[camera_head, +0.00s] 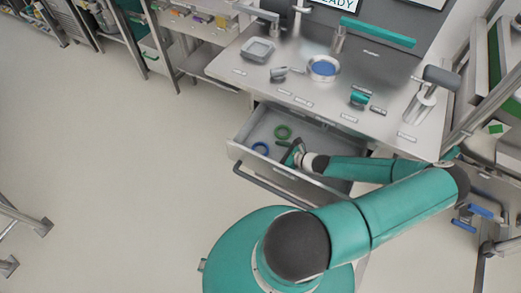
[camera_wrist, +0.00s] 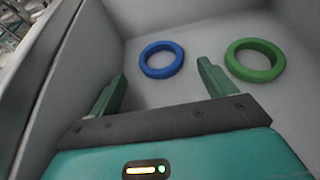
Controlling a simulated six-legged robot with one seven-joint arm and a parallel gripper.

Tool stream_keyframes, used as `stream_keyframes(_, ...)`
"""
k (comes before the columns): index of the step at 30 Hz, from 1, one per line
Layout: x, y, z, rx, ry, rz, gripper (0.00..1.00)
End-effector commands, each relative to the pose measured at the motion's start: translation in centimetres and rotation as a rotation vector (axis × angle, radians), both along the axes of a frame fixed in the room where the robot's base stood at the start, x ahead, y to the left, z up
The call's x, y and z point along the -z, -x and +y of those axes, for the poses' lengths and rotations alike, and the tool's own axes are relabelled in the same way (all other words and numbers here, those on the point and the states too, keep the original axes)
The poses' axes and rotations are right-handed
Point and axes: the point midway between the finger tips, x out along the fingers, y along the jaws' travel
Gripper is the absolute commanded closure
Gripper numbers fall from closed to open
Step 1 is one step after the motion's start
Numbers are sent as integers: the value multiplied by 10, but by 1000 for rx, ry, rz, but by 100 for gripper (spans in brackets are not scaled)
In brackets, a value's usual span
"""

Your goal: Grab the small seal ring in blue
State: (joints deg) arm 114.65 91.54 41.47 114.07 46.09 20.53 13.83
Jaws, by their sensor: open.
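The small blue seal ring (camera_head: 260,144) lies flat on the floor of the open drawer (camera_head: 240,152), near its front left in the head view. In the wrist view the blue ring (camera_wrist: 146,61) lies beyond my fingertips, in line with the gap between them. A green ring (camera_head: 283,126) lies farther back in the drawer; in the wrist view it (camera_wrist: 234,58) is to the right, just past the right finger. My gripper (camera_head: 292,152) is inside the drawer area, right of the blue ring. The wrist view shows my gripper (camera_wrist: 161,82) open and empty, apart from both rings.
The drawer's walls (camera_wrist: 65,80) rise close on the left of my gripper. A metal workbench (camera_head: 290,93) with a blue-centred round dish (camera_head: 323,68), a grey tray (camera_head: 257,50) and several small parts stands above the drawer.

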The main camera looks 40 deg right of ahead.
Motion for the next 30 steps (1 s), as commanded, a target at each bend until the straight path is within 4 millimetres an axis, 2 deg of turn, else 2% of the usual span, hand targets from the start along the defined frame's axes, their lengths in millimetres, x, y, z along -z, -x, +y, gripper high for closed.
stream_keyframes(9,18,-42,13,-1,-3,-1,17)
stream_keyframes(18,20,-47,14,-1,0,0,17)
stream_keyframes(20,20,-47,14,-1,0,0,27)
stream_keyframes(24,20,-47,14,-1,0,0,54)
stream_keyframes(26,20,-47,14,-1,0,0,65)
stream_keyframes(30,20,-47,14,-1,0,0,65)
